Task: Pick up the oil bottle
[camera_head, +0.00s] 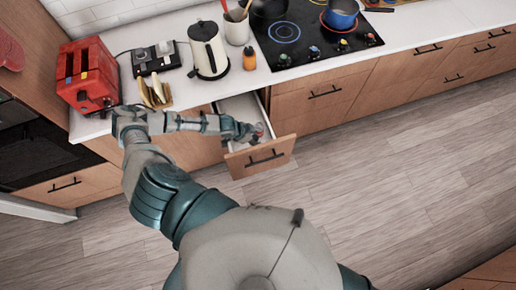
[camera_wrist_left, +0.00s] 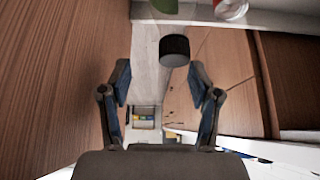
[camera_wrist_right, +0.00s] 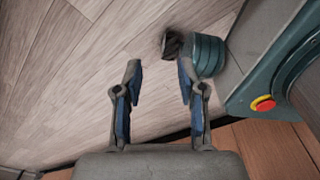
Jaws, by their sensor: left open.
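My left gripper (camera_head: 250,132) reaches into an open white-lined drawer (camera_head: 239,106) under the counter. In the left wrist view its fingers (camera_wrist_left: 160,78) are spread with nothing held between them. A short black cylinder (camera_wrist_left: 174,50) shows just beyond the fingertips, apart from them. A green item (camera_wrist_left: 196,14) and a red and clear item (camera_wrist_left: 230,9) are cut off at the top edge. I cannot tell which of these is the oil bottle. My right gripper (camera_wrist_right: 158,66) is open and empty above the floor, outside the head view.
The counter holds a red toaster (camera_head: 88,76), a white kettle (camera_head: 208,50), a small orange container (camera_head: 249,59) and a utensil crock (camera_head: 237,28). A blue pot (camera_head: 341,15) stands on the black cooktop (camera_head: 300,45). The wooden floor (camera_head: 400,150) on the right is clear.

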